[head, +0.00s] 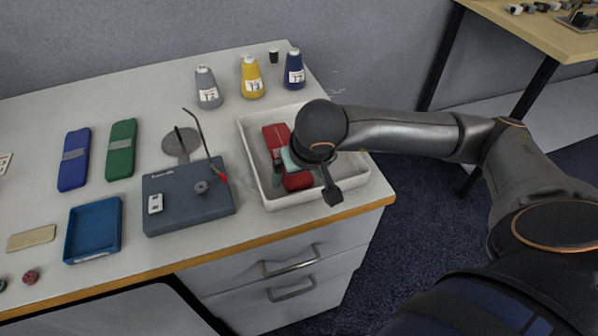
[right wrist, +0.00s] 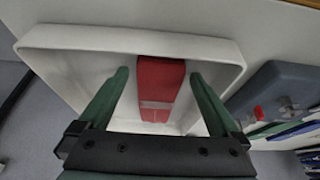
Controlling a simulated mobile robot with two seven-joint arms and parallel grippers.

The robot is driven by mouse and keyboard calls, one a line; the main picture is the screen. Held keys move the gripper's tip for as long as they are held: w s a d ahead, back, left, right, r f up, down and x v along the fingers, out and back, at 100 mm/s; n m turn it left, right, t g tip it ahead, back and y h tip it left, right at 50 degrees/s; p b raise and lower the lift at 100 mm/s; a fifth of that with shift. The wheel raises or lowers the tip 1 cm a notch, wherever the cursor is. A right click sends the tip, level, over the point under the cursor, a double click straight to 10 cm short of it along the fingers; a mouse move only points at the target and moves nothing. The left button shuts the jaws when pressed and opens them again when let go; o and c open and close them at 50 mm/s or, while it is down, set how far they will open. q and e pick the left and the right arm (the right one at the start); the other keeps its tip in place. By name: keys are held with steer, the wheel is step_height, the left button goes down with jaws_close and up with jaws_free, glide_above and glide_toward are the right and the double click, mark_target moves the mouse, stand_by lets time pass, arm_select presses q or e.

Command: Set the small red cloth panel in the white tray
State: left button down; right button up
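The red cloth panel (head: 276,136) lies in the white tray (head: 246,133) on the table, with its middle partly hidden by my right gripper. In the right wrist view the panel (right wrist: 160,80) lies lengthwise on the tray floor, with a paler band across it. The tray's rim (right wrist: 120,38) shows there too. My right gripper (head: 284,166) is over the tray, with its green fingers spread on either side of the panel. Gaps show between the fingers (right wrist: 158,74) and the panel in the right wrist view. My left gripper is out of view.
A dark blue-grey box (head: 190,212) with a thin metal arm stands left of the tray. Blue (head: 74,160) and green (head: 121,150) panels lie farther left, behind a blue tray (head: 93,230). Grey (head: 208,88), yellow (head: 252,78) and blue (head: 294,70) cones stand behind the white tray.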

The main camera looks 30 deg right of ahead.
steer(key=shift+r, duration=0.15)
steer(key=shift+s+r, duration=0.1)
steer(key=shift+r, duration=0.2)
steer(key=p+v, duration=0.1)
steer(key=v, duration=1)
steer(key=shift+p, duration=0.3)
steer(key=shift+s+a, duration=0.1)
